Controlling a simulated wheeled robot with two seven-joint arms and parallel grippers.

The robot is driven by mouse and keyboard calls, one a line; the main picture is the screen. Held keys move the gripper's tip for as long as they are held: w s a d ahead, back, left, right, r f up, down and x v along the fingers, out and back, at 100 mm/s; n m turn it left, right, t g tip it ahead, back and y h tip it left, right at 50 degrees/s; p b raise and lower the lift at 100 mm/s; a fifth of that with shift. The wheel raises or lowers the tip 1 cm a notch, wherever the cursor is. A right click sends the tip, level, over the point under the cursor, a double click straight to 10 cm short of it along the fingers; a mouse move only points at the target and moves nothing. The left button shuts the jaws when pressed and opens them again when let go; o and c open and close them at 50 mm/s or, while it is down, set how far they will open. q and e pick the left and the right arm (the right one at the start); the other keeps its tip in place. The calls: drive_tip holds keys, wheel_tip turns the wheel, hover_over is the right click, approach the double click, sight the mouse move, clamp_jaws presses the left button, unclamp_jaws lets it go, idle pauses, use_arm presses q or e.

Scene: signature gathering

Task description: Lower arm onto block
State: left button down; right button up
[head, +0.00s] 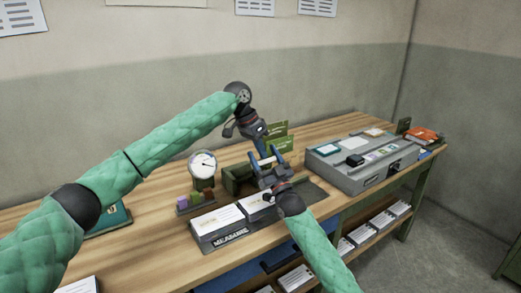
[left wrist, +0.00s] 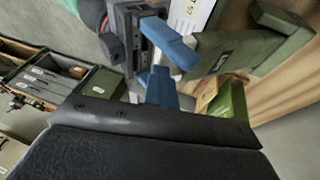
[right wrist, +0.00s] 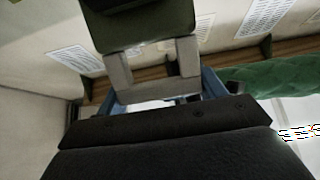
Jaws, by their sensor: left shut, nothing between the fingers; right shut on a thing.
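My right gripper (head: 266,160) is shut on a grey handle (right wrist: 188,58) of a dark green part (right wrist: 140,22); its blue fingers are on either side of the handle. In the head view this is over the middle of the bench, by a dark green block-like stand (head: 236,181). My left gripper (head: 262,133) is shut and empty just behind the right one, and its blue fingertips show in the left wrist view (left wrist: 162,88). A green arm-like piece (left wrist: 283,28) shows there too. I cannot tell whether the held part touches the block.
A round dial gauge (head: 203,165) stands left of the green stand. A grey tray marked MEASURE (head: 226,237) holds white cards in front. Green cards (head: 276,140) stand behind. A grey case (head: 362,180) with small items is at right.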

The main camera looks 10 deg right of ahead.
use_arm(q)
drive_tip(key=shift+s+d+f, duration=0.25)
drive_tip(key=shift+s+f, duration=0.15)
drive_tip(key=shift+f, duration=0.05)
use_arm(e)
drive_tip(key=shift+r, duration=0.1)
drive_tip(key=o, duration=1.4)
use_arm(q)
drive_tip(key=shift+w, duration=0.1)
drive_tip(key=shift+a+r, duration=0.1)
